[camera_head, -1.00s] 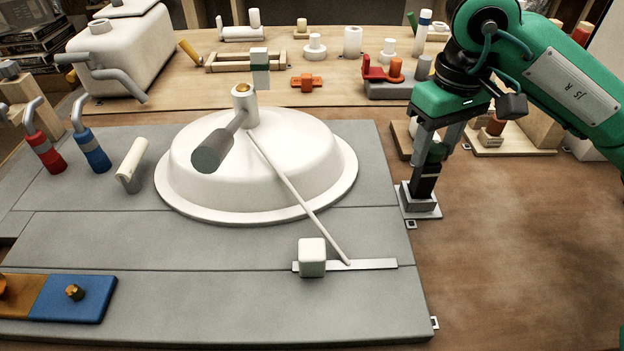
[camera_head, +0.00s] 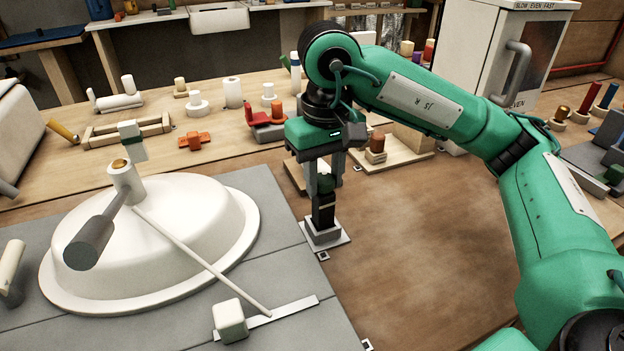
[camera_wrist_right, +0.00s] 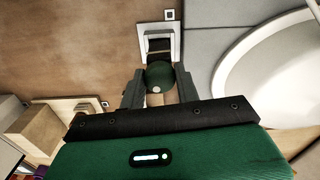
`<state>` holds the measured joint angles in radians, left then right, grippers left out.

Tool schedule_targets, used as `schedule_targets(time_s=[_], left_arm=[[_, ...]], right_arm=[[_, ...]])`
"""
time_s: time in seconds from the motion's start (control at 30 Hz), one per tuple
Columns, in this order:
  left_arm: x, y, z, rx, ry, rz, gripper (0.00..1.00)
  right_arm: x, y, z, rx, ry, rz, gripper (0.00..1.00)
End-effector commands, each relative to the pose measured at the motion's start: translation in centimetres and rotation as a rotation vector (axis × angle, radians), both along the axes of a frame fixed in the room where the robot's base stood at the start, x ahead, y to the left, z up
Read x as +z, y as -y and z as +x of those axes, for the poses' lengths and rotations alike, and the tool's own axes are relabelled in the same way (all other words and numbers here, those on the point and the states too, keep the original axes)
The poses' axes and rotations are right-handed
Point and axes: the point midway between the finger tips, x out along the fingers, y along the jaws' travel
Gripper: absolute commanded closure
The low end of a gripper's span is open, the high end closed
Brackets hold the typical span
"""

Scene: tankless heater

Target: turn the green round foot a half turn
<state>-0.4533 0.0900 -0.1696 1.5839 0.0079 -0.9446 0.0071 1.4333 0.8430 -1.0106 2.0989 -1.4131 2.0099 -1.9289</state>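The green round foot (camera_head: 325,183) tops a dark upright post on a small pale square base (camera_head: 322,232), just right of the grey panel. My right gripper (camera_head: 324,178) points down over it, one finger on each side. In the right wrist view the green foot (camera_wrist_right: 160,75) fills the space between the two fingertips (camera_wrist_right: 160,82), which appear closed on its sides. The foot's far side is hidden. My left gripper is not in view.
A white dome (camera_head: 165,235) with a grey-tipped handle (camera_head: 92,240) stands left on the grey panel (camera_head: 290,262). A white cube (camera_head: 230,320) sits in front. Wooden blocks (camera_head: 377,155) stand behind my gripper. The brown tabletop (camera_head: 420,240) to the right is clear.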

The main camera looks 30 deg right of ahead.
Motion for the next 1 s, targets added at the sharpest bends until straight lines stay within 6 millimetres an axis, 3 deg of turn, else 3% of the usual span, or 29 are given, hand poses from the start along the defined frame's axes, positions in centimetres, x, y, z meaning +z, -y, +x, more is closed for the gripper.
schedule_targets(time_s=[0.03, 0.13, 0.27, 0.8, 1.0], left_arm=[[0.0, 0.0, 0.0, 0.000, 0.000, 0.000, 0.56], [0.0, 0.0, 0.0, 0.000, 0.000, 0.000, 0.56], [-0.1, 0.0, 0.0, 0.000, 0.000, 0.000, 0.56], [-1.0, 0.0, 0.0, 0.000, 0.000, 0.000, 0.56], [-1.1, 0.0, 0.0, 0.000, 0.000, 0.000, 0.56]], right_arm=[[0.0, 0.0, 0.0, 0.000, 0.000, 0.000, 0.83], [0.0, 0.0, 0.0, 0.000, 0.000, 0.000, 1.00], [-0.1, 0.0, 0.0, 0.038, 0.000, 0.000, 1.00], [-0.2, 0.0, 0.0, 0.649, 0.000, -0.001, 1.00], [-0.1, 0.0, 0.0, 0.780, 0.001, 0.000, 1.00]])
